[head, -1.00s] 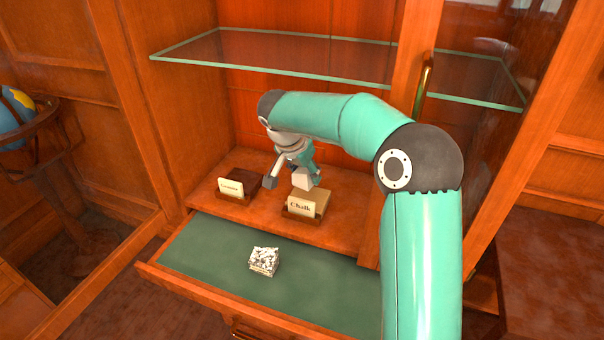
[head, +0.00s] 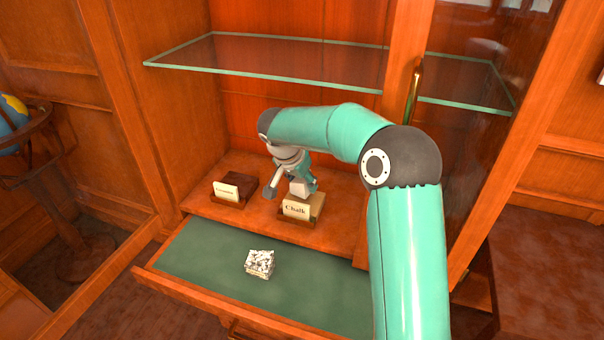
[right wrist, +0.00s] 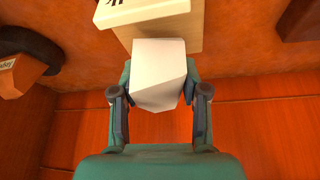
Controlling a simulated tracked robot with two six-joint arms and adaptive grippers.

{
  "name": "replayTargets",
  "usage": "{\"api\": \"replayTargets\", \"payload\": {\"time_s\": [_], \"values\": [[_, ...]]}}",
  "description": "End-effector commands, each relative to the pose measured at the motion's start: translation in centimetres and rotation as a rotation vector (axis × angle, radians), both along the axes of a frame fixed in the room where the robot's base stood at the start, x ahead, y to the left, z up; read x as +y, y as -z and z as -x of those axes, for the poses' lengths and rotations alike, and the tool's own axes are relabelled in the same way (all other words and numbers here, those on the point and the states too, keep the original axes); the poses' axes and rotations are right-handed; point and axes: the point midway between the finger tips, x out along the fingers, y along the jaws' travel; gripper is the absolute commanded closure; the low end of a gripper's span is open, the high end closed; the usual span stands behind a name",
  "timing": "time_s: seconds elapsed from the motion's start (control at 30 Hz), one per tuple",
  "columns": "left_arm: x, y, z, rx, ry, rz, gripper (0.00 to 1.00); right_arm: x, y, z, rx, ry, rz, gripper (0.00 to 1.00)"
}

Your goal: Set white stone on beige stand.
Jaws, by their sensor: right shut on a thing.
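The white stone (head: 299,188) is a pale, angular block held between the fingers of my right gripper (head: 290,187). In the right wrist view the stone (right wrist: 158,75) sits between the two fingers of the gripper (right wrist: 160,97), which are shut on it. The beige stand (head: 318,204) is a small block with a card reading "Chalk" in front. In the right wrist view the stone overlaps the near edge of the stand (right wrist: 185,35). I cannot tell whether they touch. My left gripper is not in view.
A dark brown stand (head: 243,183) with a card is to the left on the cabinet floor. A black-and-white speckled stone (head: 259,263) lies in the open green-lined drawer (head: 200,255). A glass shelf (head: 290,58) spans above my arm.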

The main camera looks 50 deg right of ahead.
Motion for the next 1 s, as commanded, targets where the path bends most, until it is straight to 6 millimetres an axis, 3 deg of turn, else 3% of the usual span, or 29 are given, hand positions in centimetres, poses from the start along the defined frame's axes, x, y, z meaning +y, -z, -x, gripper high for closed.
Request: {"api": "replayTargets", "payload": {"time_s": [0.03, 0.17, 1.0], "values": [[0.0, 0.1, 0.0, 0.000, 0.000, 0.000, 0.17, 0.0, 1.0, 0.1, 0.003, -0.001, -0.001, 1.00], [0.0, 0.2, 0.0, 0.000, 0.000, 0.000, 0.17, 0.0, 2.2, 0.1, 0.000, -0.001, -0.002, 1.00], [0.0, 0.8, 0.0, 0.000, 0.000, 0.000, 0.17, 0.0, 2.6, 0.0, -0.002, -0.001, -0.002, 1.00]]}}
